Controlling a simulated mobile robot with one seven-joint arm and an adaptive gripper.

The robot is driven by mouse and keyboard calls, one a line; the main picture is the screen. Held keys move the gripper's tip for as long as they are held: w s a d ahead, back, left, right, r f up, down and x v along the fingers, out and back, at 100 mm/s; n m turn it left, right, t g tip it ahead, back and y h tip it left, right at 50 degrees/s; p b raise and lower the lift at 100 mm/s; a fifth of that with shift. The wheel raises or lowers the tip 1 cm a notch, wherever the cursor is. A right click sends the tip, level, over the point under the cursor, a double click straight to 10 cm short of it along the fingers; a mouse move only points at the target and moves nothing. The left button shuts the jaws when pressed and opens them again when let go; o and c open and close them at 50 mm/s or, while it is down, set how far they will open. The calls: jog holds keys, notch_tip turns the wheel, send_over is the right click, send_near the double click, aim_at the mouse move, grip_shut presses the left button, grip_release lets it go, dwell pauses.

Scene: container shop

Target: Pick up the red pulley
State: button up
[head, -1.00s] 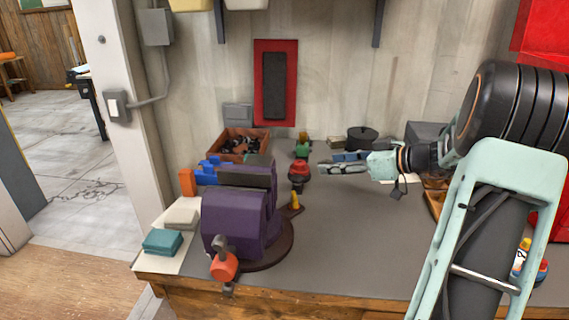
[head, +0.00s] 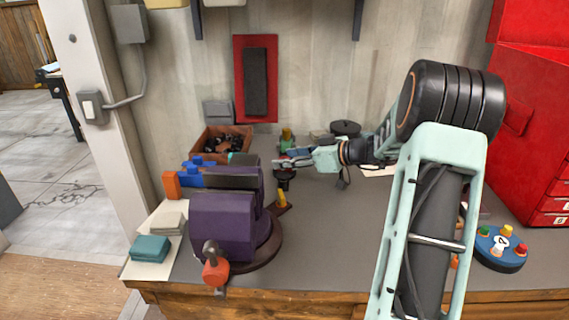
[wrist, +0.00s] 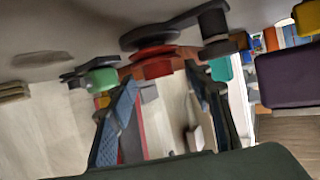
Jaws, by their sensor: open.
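The red pulley (wrist: 153,62) shows in the wrist view, which is upside down. It sits against a dark round base (wrist: 150,38) and lies between the tips of my gripper (wrist: 160,76). The fingers are apart, one on each side of it; I cannot tell whether they touch it. In the head view my gripper (head: 279,162) reaches in from the right at the top of the dark stand (head: 284,180), behind the purple vise. There the fingers hide the red part.
A purple vise (head: 222,225) stands close in front. A green object (head: 287,140) is just behind the gripper. A brown bin (head: 203,145) is at the back left. A blue disc with colored knobs (head: 499,247) lies at right. The bench middle is clear.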

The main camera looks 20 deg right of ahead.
jog(key=shift+x, duration=1.2)
jog(key=shift+s, duration=0.1)
grip_shut()
